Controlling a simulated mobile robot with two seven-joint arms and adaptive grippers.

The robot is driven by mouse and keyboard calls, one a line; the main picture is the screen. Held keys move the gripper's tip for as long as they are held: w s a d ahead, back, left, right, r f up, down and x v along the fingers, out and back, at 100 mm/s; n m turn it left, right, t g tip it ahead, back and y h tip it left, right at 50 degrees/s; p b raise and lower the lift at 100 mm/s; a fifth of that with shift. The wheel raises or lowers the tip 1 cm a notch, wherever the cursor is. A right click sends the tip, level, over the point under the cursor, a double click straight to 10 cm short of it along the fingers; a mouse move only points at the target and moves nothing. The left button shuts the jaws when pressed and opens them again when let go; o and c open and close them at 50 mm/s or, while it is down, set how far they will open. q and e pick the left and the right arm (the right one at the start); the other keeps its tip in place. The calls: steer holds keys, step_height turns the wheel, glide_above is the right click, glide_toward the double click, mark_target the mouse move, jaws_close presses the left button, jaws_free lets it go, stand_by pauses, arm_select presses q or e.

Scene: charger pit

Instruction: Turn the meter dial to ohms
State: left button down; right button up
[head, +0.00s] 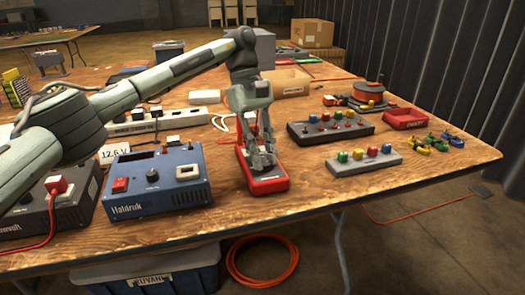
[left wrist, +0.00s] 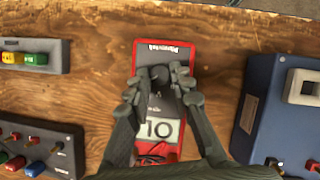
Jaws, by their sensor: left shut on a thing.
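The meter (head: 268,184) is a red-cased unit with a dark face, lying flat on the wooden table near its front edge. In the left wrist view the meter (left wrist: 163,47) shows a dark round dial (left wrist: 160,77) and a pale display (left wrist: 158,129), seen upside down. My left gripper (head: 262,160) reaches down onto the meter from above. In the left wrist view my left gripper (left wrist: 160,84) is shut on the dial, a finger at each side. The fingers hide the dial in the head view, and its pointer setting cannot be read. My right gripper is not in view.
A blue power supply (head: 147,196) stands close left of the meter. A grey block with coloured terminals (head: 363,164) and a black terminal box (head: 315,137) stand to the right. Bare wood lies along the front edge.

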arm_select(q)
steer(key=shift+m, duration=0.3)
steer(key=c, duration=1.3)
jaws_free()
steer(key=shift+v, duration=6.05)
steer(key=shift+d, duration=0.1)
